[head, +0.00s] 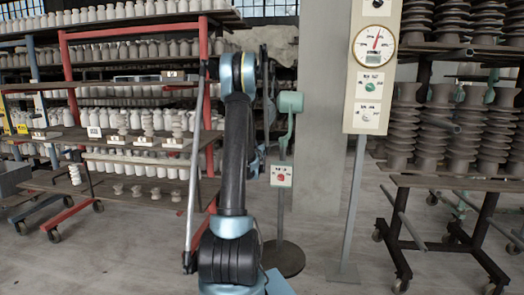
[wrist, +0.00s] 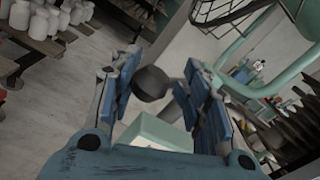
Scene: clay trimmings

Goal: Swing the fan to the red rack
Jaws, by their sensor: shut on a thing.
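The fan shows in the head view as a green housing (head: 291,103) on a thin post, just right of my arm. Its cage is mostly hidden behind the arm. In the wrist view part of the wire cage (wrist: 235,12) and a curved green tube (wrist: 255,90) show at the upper right. The red rack (head: 66,75) stands at the left, loaded with pale pottery.
The fan's post carries a box with a red button (head: 281,175) and stands on a dark round base (head: 284,258). A gauge panel (head: 372,65) on a pole stands to the right, before a grey column (head: 322,130). A rack of dark stacked pieces (head: 440,178) is at far right.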

